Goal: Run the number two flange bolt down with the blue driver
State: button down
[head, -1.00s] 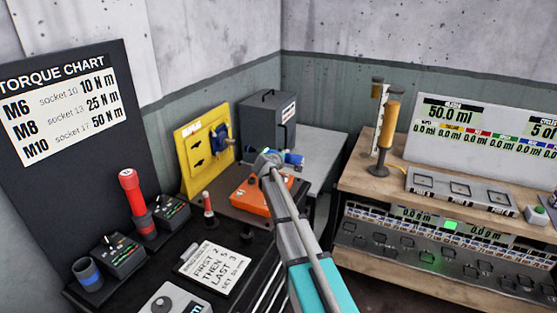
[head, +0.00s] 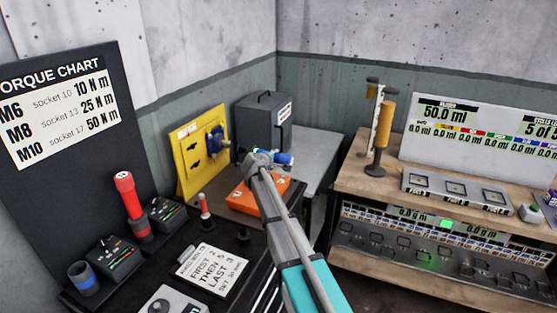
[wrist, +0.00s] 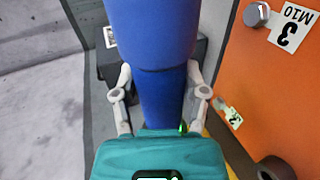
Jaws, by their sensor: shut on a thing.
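My gripper (wrist: 158,105) is shut on the blue driver (wrist: 160,60), whose thick blue body fills the middle of the wrist view. In the head view, the driver (head: 285,158) lies roughly sideways in my gripper (head: 268,158), beyond the orange flange block (head: 243,203). The orange block (wrist: 245,90) is at the right of the wrist view, with a gap beside the driver. A hex bolt head (wrist: 256,14) sits on it next to a label reading 3, M10. A small label (wrist: 233,117) nearer the driver is too small to read. I cannot make out the number two bolt.
A yellow panel (head: 186,168) and a grey cabinet (head: 263,125) stand behind the block. A red driver (head: 127,195) stands upright on the dark bench. A blue-banded holder (head: 83,278) is empty. An order card (head: 210,268) lies in front. A wooden bench (head: 350,178) is at right.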

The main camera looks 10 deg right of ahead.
jog(key=shift+w+a, duration=0.6)
jog(key=shift+a, duration=0.2)
jog(key=shift+w+a, duration=0.6)
jog(key=shift+a, duration=0.2)
jog(key=shift+w+a+r, duration=0.1)
jog(key=shift+w+a, duration=0.3)
jog(key=shift+a, duration=0.2)
jog(key=shift+w+a, duration=0.4)
jog(key=shift+a, duration=0.15)
dwell(3.0)
jog(key=shift+s+d, duration=0.15)
jog(key=shift+d, duration=0.05)
jog(key=shift+s+d, duration=0.7)
jog(key=shift+d, duration=0.3)
jog(key=shift+s+d, duration=0.7)
jog(key=shift+d, duration=0.25)
